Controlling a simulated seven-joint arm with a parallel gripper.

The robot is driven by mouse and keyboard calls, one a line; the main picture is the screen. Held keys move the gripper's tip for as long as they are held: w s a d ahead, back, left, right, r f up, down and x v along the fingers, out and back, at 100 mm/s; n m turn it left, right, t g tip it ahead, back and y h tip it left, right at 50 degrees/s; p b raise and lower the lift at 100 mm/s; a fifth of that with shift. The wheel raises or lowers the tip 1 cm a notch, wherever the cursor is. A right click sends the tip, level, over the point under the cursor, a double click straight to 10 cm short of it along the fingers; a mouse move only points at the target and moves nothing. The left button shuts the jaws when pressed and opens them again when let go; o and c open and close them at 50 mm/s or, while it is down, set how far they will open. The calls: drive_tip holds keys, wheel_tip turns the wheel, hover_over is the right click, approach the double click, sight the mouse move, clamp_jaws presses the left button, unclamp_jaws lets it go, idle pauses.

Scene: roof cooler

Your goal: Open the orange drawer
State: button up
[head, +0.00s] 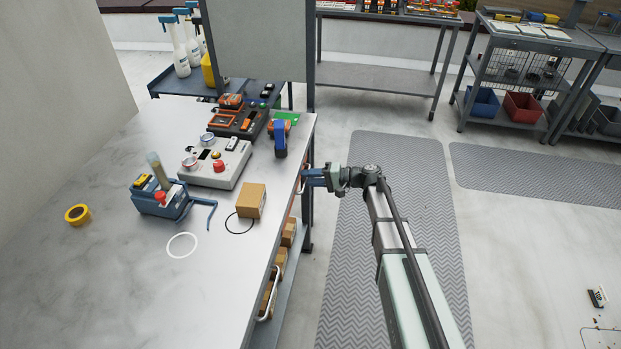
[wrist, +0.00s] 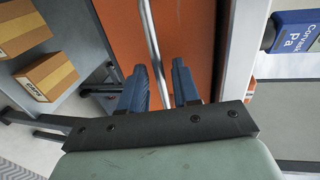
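The orange drawer (wrist: 190,30) shows in the wrist view as a flat orange front with a slim metal bar handle (wrist: 152,38) on it. In the head view my gripper (head: 306,178) is at the right edge of the workbench, beside the drawer side; the drawer is mostly hidden there. In the wrist view my gripper (wrist: 160,72) has its two blue fingers apart, one on each side of the handle. The handle runs between them in the picture, with gaps visible on both sides. Whether the fingertips reach past the bar is hard to tell.
The workbench (head: 120,270) carries a control box (head: 215,163), a blue caddy (head: 165,205), a cardboard box (head: 251,201) and a blue-and-orange tool (head: 280,138). Cardboard boxes (wrist: 47,75) sit on an open shelf beside the drawer. The matted floor (head: 400,165) right of the bench is clear.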

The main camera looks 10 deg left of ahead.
clamp_jaws()
idle(1.2)
